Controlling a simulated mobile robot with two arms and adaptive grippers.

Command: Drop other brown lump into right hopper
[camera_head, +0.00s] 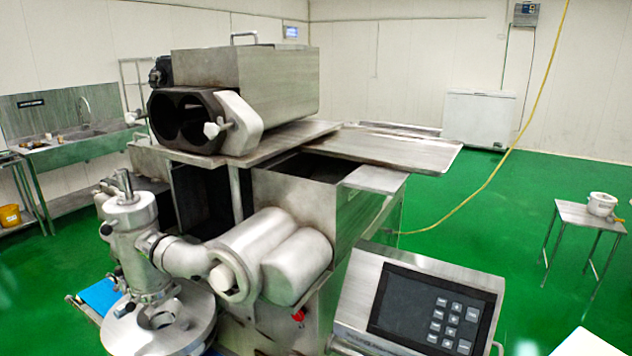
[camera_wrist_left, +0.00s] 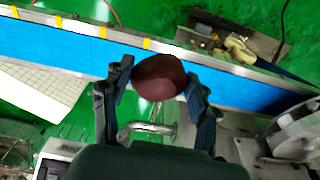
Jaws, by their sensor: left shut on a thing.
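A dark reddish-brown lump (camera_wrist_left: 158,77) sits between the fingers of my left gripper (camera_wrist_left: 155,92) in the left wrist view. The gripper is shut on it, with a finger at each side. In the head view neither gripper shows, and no brown lump can be made out. The steel encrusting machine (camera_head: 245,80) fills the middle of the head view. An open hopper (camera_head: 330,190) is at its right side, with a dark opening below the flat steel plate. The inside of the hopper is mostly hidden.
A control panel (camera_head: 425,310) stands in front on the right. A blue conveyor belt (camera_wrist_left: 75,45) crosses the left wrist view beyond the gripper, with tools (camera_wrist_left: 238,50) lying past it. A small table (camera_head: 590,218) with a white pot stands at the far right. Green floor is open there.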

